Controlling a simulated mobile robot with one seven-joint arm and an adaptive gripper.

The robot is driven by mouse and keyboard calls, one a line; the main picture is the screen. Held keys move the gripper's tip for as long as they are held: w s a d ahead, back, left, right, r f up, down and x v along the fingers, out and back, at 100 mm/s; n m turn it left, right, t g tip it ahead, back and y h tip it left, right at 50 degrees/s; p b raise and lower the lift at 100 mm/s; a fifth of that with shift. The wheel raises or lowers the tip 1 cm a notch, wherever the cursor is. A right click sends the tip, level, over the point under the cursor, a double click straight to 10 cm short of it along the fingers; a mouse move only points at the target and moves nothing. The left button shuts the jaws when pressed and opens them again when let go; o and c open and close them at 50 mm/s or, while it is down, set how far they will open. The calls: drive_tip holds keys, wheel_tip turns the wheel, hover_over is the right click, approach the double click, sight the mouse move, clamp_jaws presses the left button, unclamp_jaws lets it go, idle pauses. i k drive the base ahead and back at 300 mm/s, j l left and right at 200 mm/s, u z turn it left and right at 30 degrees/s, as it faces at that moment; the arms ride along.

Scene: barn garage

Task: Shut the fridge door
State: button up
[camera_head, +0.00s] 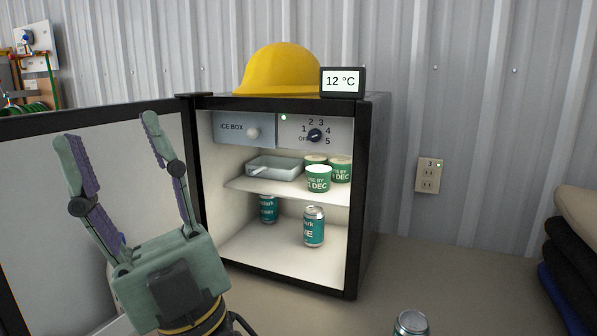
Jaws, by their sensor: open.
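The small black fridge (361,210) stands on a beige surface with its lit inside facing me. Its door (40,215) is swung wide open to the left, hinged at the fridge's left edge, with the pale inner face toward me. My gripper (108,126) is open and empty, fingers pointing up, in front of the door's inner face. I cannot tell if it touches the door. It hides part of the door and the hinge side. Inside are a shelf (235,184) with green-labelled tubs (319,178) and a grey tray (274,168), and two teal cans (314,227) below.
A yellow hard hat (279,70) and a display reading 12 °C (342,81) sit on top of the fridge. A can (411,323) stands at the front. Folded cloths (578,240) are stacked at right. The surface right of the fridge is mostly clear.

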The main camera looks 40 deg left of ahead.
sight(54, 281)
drive_tip(key=u, duration=0.45)
drive_tip(key=k+j+u, duration=0.1)
drive_tip(key=u, duration=0.3)
drive_tip(key=j+u, duration=0.2)
drive_tip(key=u, duration=0.25)
drive_tip(key=k+j+u, duration=0.1)
drive_tip(key=u, duration=0.3)
